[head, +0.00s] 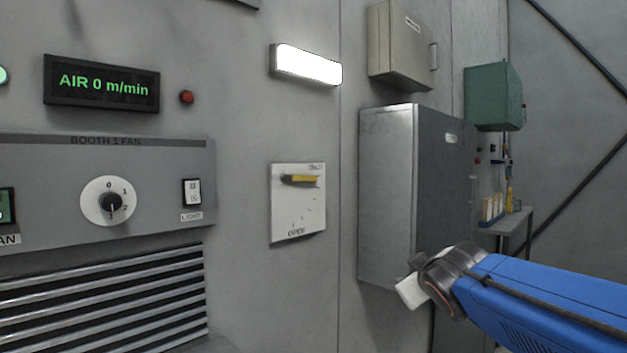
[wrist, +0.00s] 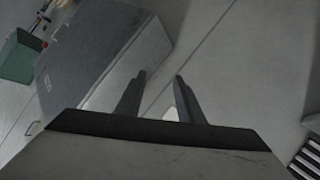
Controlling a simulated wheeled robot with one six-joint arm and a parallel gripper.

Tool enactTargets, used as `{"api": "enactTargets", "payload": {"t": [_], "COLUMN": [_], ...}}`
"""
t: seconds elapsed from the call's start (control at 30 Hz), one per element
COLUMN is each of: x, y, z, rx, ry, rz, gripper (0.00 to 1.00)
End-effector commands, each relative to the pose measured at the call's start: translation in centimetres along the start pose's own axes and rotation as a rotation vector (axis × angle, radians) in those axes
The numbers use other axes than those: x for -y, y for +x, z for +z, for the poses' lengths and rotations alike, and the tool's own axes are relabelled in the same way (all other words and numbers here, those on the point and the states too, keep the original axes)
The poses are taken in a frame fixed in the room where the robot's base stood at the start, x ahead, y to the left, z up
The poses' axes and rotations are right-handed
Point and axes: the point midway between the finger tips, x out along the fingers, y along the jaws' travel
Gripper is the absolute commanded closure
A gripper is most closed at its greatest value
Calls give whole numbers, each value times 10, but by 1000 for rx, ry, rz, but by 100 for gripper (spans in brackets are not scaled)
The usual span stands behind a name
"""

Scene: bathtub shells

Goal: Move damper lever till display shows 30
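The display (head: 102,84) reads "AIR 0 m/min" in green. The damper lever (head: 301,179) has a yellow handle and lies about level, pointing right, near the top of a white plate (head: 285,222) on the wall. The plate has a row of marks curving down to the word "OPEN"; its top label is too small to read. My gripper (head: 411,290) is to the right of and below the lever, apart from it. In the wrist view its two fingers (wrist: 157,92) stand apart with nothing held. A small white patch shows between them; I cannot tell what it is.
Left of the plate is a fan panel (head: 60,160) with a rotary knob (head: 111,203) and a light switch (head: 193,192), above a slatted vent (head: 110,300). A lit lamp (head: 307,65) is above. A grey cabinet (head: 385,190) juts out at right, close behind my gripper in the picture.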

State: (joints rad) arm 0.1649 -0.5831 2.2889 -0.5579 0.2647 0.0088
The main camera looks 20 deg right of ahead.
Motion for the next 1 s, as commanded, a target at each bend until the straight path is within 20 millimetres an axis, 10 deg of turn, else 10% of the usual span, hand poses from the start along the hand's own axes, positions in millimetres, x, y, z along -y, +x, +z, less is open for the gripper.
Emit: {"api": "enactTargets", "payload": {"t": [0.2,0.5,1.0], "x": [-59,-72,-44], "y": [23,33,38], "z": [-117,-226,-244], "rx": [-313,-683,-927], "ry": [-254,-657,-1006], "rz": [105,77,-132], "gripper": [66,66,66]}}
